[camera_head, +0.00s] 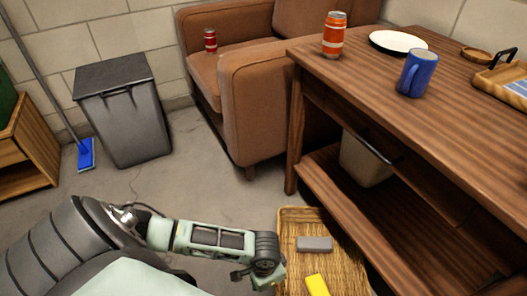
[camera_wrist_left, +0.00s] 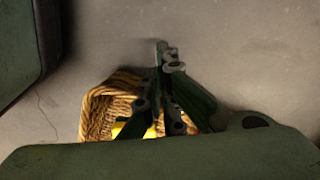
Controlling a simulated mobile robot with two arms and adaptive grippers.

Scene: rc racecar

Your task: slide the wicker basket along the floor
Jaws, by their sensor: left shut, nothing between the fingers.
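The wicker basket (camera_head: 297,222) stands on the floor beside the wooden table, its lower part cut off by the frame. It holds a grey block (camera_head: 314,244) and a yellow block (camera_head: 317,285). My left gripper (camera_head: 240,275) is at the basket's left side in the head view, with its fingers together and empty. In the left wrist view the closed fingers (camera_wrist_left: 165,55) cover part of the basket (camera_wrist_left: 93,112), and a bit of yellow shows inside it. I cannot tell whether the fingers touch the wicker. My right gripper is not in view.
The wooden table (camera_head: 440,110) with a lower shelf stands right of the basket. A brown armchair (camera_head: 250,100) is behind, a grey bin (camera_head: 125,115) and a blue mop (camera_head: 86,154) farther left. Bare floor (camera_head: 190,175) lies left of the basket.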

